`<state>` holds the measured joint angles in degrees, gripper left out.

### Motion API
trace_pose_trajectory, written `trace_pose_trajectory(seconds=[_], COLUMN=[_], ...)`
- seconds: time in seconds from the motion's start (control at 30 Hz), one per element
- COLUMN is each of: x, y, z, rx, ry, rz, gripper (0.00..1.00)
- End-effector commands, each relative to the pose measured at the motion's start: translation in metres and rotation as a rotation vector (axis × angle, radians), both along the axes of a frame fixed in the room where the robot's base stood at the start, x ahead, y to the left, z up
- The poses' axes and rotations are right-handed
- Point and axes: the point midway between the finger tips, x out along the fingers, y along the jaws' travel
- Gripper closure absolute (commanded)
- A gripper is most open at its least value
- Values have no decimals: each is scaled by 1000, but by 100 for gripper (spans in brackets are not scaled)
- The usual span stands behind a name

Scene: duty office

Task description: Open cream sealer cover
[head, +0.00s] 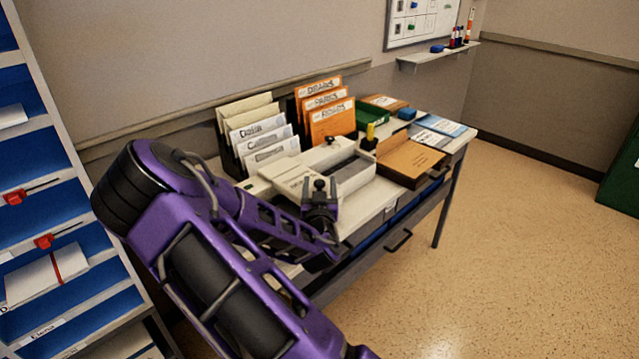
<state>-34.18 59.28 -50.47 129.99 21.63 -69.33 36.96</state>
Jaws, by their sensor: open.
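The cream sealer (352,183) stands on the desk, in front of the upright folders. Its right part shows a long recessed grey bay. A cream panel (288,175), which looks like its cover, lies at the left of that bay, slightly tilted; I cannot tell how it is hinged. My gripper (320,187) is small and dark in this view, at the front of the sealer by the panel's right end. It is open. Whether it touches the panel is unclear, and my arm hides the desk's left front.
White folders (262,140) and orange folders (331,120) stand behind the sealer. A brown open box (411,160), a green tray (374,118) and booklets (440,125) are to its right. Blue shelving (40,200) stands at the left. The floor (520,250) at the right is clear.

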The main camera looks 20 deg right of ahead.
Motion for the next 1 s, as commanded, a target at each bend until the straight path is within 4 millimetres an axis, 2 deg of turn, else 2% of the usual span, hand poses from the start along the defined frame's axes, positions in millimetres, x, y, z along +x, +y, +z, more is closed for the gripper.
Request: trace_pose_trajectory(seconds=[0.13, 0.43, 0.8, 1.0], x=[9, 11, 10, 10], y=[-4, -5, -5, -5], z=[0, 0, 0, 0], rx=[0, 0, 0, 0], ry=[-1, -1, -1, -1], rz=[0, 0, 0, 0], gripper=[34, 34, 100, 100])
